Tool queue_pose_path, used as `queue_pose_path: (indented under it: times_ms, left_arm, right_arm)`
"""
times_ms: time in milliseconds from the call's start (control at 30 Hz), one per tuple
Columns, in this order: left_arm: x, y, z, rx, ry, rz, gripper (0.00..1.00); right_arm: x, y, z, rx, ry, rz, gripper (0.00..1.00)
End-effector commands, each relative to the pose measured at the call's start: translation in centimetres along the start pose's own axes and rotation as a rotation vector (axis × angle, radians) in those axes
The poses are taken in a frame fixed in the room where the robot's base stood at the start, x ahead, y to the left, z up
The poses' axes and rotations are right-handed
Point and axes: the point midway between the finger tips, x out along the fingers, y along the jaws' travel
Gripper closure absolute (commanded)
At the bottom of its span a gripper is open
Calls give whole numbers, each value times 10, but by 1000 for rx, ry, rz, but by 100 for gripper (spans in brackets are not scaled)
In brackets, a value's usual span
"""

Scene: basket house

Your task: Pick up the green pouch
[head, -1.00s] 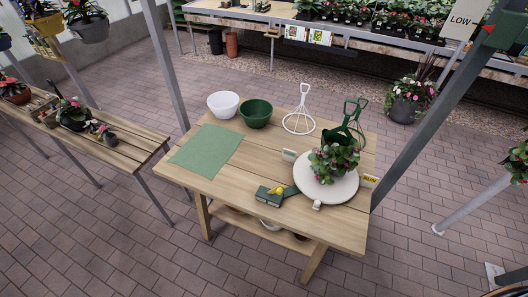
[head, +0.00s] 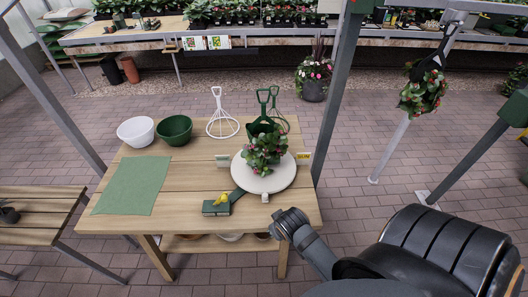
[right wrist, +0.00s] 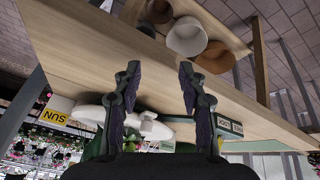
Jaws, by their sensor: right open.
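I cannot make out the pouch there. My left gripper is not in view.
A leafy potted plant (head: 265,150) sits on the white stand. A white bowl (head: 136,131), a green bowl (head: 175,130), a white wire frame (head: 222,122) and a green mat (head: 133,185) are farther left or back. Several pots stand on the lower shelf (right wrist: 100,28).

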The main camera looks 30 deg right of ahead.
Motion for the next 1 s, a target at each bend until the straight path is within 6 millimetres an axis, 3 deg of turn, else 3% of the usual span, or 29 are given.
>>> queue_pose_path:
  times_ms: [67,167,300,400,500,600,733,1000]
  left_arm:
    - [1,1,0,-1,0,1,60]
    - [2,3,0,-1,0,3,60]
    - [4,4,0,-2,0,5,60]
    - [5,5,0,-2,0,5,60]
    - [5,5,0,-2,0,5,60]
    - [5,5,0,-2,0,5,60]
    - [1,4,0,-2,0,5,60]
    - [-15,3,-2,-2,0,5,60]
  right_arm:
    - [-8,17,-44,107,158,96,58]
    - [-35,43,-103,240,399,214,58]
    - [-98,71,-178,379,768,324,58]
    - [-142,79,-211,420,970,355,58]
    - [-167,80,-228,428,1080,361,58]
    - [-176,80,-233,428,1116,363,58]
    - [-176,82,-239,422,1121,362,58]
    - [-159,102,-271,421,1116,364,58]
